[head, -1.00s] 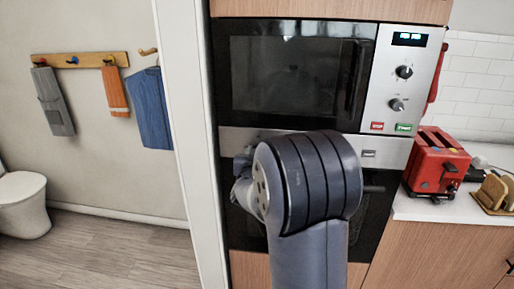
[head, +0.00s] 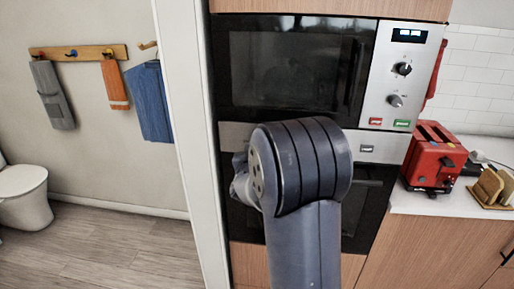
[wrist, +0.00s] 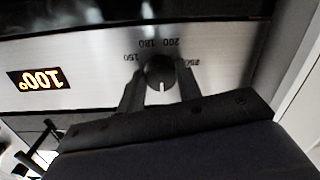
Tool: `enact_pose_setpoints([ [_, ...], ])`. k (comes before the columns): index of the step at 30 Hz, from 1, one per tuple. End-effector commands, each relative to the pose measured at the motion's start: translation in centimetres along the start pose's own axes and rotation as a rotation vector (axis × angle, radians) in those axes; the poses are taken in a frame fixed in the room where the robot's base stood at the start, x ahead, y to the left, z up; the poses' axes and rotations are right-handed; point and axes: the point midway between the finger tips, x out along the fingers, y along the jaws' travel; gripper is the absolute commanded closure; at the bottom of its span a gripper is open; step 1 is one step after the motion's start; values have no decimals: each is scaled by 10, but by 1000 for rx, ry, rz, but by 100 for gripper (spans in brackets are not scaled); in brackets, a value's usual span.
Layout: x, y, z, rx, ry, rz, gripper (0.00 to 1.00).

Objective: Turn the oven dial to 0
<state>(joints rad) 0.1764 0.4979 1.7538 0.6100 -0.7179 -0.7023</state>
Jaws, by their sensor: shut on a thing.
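The oven dial (wrist: 160,72) is a dark round knob on a brushed metal panel in the wrist view. In the head view the lower oven (head: 368,200) is partly covered by my arm. The dial and my gripper are hidden there.
Above is a microwave (head: 290,70) with its own two knobs (head: 402,69), a lit display and red and green buttons. A red toaster (head: 434,158) stands on the counter at right. A white wall edge (head: 190,130) is close at left.

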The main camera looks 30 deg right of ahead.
Motion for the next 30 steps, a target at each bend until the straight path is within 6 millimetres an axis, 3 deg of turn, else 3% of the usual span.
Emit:
enact_pose_setpoints([
  [1, 0, 0, 0, -2, 0, -1, 90],
  [2, 0, 0, 0, -2, 0, -1, 65],
  [9, 0, 0, 0, -1, 0, -1, 45],
  [20, -7, 0, 0, 1, 2, -1, 45],
  [30, -64, -1, 0, 1, 3, -3, 45],
])
